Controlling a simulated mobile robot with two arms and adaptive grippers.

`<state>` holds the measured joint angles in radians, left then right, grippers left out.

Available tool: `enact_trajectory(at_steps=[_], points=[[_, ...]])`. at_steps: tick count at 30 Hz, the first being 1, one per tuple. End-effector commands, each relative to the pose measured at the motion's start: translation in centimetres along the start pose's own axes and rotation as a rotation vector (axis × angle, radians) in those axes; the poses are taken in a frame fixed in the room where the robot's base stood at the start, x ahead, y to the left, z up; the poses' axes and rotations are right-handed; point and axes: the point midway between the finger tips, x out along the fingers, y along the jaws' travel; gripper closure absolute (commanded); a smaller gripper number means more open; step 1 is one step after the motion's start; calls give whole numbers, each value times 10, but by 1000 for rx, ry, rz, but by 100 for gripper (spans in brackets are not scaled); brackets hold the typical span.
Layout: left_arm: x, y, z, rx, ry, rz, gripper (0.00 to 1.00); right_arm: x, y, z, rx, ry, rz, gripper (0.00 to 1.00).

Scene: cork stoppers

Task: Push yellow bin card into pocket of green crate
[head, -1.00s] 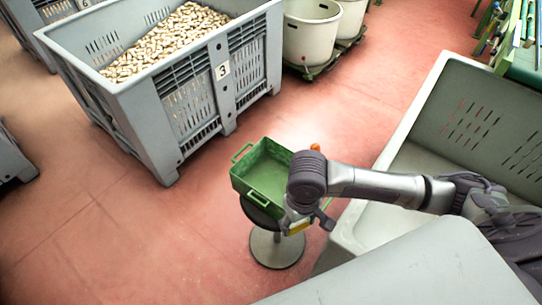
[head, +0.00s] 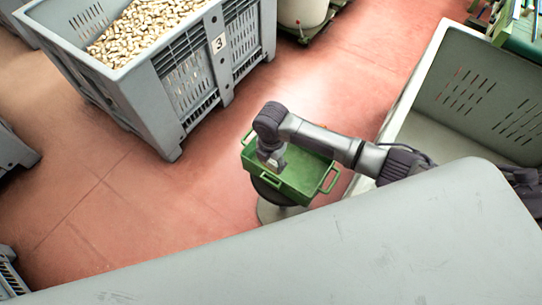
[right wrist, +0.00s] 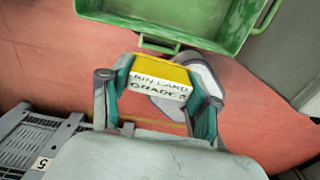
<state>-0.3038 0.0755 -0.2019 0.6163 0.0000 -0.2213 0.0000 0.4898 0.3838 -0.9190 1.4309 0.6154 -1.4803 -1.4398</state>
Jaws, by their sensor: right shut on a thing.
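The green crate (head: 312,179) sits on a round stool (head: 268,211) in the head view. My right gripper (head: 272,162) points down at the crate's left part. In the right wrist view this gripper (right wrist: 163,84) is shut on the yellow bin card (right wrist: 160,70), whose white edge carries black lettering. There the card is just short of the crate's near wall (right wrist: 200,42) and its handle; I cannot tell if they touch. The card is hidden in the head view. I cannot make out the pocket. My left gripper is not in view.
A large grey bin (head: 190,85) marked 3, full of corks, stands at the upper left. Another grey bin (head: 475,95) stands right of the crate. A pale grey surface (head: 330,250) fills the foreground. Red floor left of the crate is clear.

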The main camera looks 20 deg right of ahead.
Motion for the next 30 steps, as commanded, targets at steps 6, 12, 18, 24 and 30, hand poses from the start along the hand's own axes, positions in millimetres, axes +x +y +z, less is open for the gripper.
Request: enact_trajectory(at_steps=[6,12,18,24,30], points=[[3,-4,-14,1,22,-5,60,5,2,0,-48,-1,-2,65],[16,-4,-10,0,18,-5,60,17,1,0,-47,-1,-1,65],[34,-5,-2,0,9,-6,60,34,1,0,-46,-1,-1,65],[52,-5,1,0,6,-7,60,50,1,0,-46,-2,0,65],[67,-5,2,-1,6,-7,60,63,1,0,-46,-2,0,65]])
